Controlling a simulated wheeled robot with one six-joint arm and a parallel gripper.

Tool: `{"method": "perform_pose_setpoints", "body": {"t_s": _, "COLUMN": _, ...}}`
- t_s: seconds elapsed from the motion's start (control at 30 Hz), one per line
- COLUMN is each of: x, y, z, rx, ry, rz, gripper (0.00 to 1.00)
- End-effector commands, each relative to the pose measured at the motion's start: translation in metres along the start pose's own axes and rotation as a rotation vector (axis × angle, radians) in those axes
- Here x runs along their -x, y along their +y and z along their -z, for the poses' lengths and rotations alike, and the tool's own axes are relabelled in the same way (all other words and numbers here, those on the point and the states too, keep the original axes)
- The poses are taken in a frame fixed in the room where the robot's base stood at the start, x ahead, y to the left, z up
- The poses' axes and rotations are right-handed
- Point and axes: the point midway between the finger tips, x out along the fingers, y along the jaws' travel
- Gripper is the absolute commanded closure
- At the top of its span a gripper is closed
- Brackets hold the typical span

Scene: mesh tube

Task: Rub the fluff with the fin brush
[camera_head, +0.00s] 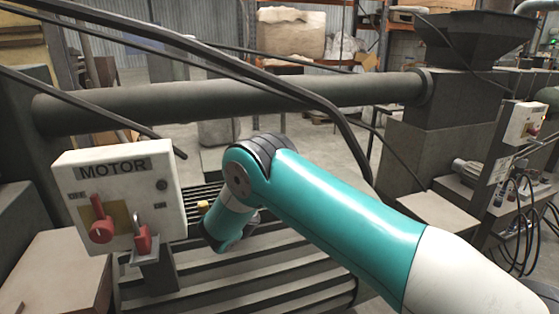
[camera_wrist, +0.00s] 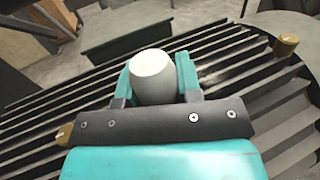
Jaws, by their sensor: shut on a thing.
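My gripper (camera_wrist: 158,76) shows in the wrist view with its two teal fingers on either side of a pale, rounded handle. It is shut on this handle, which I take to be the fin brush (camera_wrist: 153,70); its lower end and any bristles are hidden. The brush is over the dark parallel fins (camera_wrist: 228,62) of the motor casing. I cannot tell whether it touches them. In the head view my arm hides the gripper and the brush. I cannot make out any fluff in either view.
A MOTOR switch box (camera_head: 120,195) with red switches stands left of my arm. A thick grey pipe (camera_head: 240,100) crosses behind, and black cables hang near it. Brass-coloured knobs (camera_wrist: 287,44) stick up by the fins. A dark hopper (camera_head: 475,40) stands at back right.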

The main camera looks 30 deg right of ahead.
Motion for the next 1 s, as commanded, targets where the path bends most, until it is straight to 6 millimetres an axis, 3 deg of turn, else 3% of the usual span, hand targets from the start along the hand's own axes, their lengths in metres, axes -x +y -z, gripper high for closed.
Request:
{"method": "perform_pose_setpoints", "body": {"t_s": 0.5, "x": -0.003, "y": -0.008, "z": -0.048, "rx": 0.001, "ry": 0.001, "rz": 0.01, "gripper": 0.91}}
{"method": "perform_pose_setpoints", "body": {"t_s": 1.0, "x": -0.004, "y": -0.01, "z": -0.054, "rx": 0.002, "ry": 0.002, "rz": 0.012, "gripper": 0.91}}
